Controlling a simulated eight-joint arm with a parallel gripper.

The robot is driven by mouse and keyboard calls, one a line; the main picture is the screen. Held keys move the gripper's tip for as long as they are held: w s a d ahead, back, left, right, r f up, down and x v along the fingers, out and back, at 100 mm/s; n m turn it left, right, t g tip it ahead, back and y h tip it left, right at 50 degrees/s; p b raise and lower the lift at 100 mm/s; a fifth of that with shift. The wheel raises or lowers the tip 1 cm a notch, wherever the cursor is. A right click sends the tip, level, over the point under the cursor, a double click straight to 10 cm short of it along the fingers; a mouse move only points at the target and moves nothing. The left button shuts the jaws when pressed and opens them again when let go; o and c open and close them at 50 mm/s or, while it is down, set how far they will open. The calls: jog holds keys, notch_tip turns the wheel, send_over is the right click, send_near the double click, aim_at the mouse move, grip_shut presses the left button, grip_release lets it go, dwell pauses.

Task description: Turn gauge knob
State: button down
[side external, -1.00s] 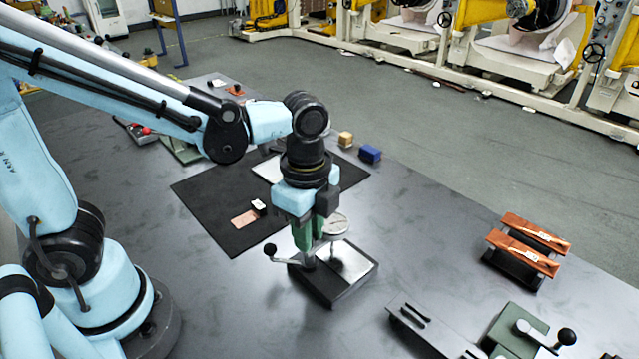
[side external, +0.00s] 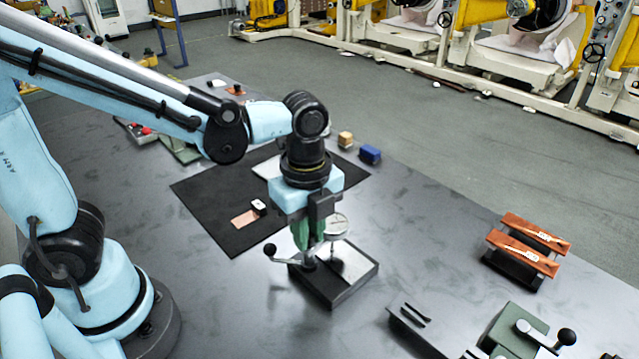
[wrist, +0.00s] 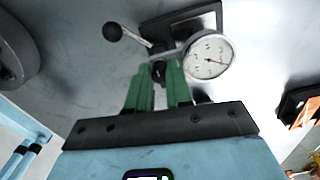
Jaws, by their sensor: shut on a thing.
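The gauge stand (side external: 350,277) is a dark base with a bright top plate on the grey table. Its round white dial gauge (wrist: 208,56) faces the wrist camera, right of my fingers; in the side view the gauge (side external: 336,225) is just right of my gripper. My gripper (side external: 306,246) points down over the stand's near-left part. In the wrist view its green fingers (wrist: 160,84) are shut on a small black knob (wrist: 158,70), partly hidden between them. A lever with a black ball (side external: 270,249) sticks out to the left of the stand.
A black mat (side external: 213,205) with copper foil (side external: 244,218) lies behind and left. Copper strips on a black rack (side external: 525,246) stand at the right. A dark slotted block (side external: 425,325) and a green lever device (side external: 510,335) are at front right. Table between is clear.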

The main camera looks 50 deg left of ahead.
jog(key=c, duration=1)
grip_release()
jog(key=shift+r, duration=4)
jog(key=shift+a+f+n+t, duration=0.1)
jog(key=shift+a+n+t, duration=0.3)
jog(key=shift+n, duration=0.3)
jog(key=a+n+t, duration=0.2)
jog(key=a+n, duration=0.1)
jog(key=n, duration=0.3)
jog(key=a+f+n+t, duration=0.1)
jog(key=a+n+t, duration=0.1)
jog(key=n, duration=0.4)
jog(key=a+f+n+t, duration=0.1)
jog(key=a+n+t, duration=0.1)
jog(key=a+n, duration=0.2)
jog(key=shift+w+a+f+n, duration=0.1)
jog(key=shift+w+f+n, duration=0.1)
jog(key=shift+n, duration=0.8)
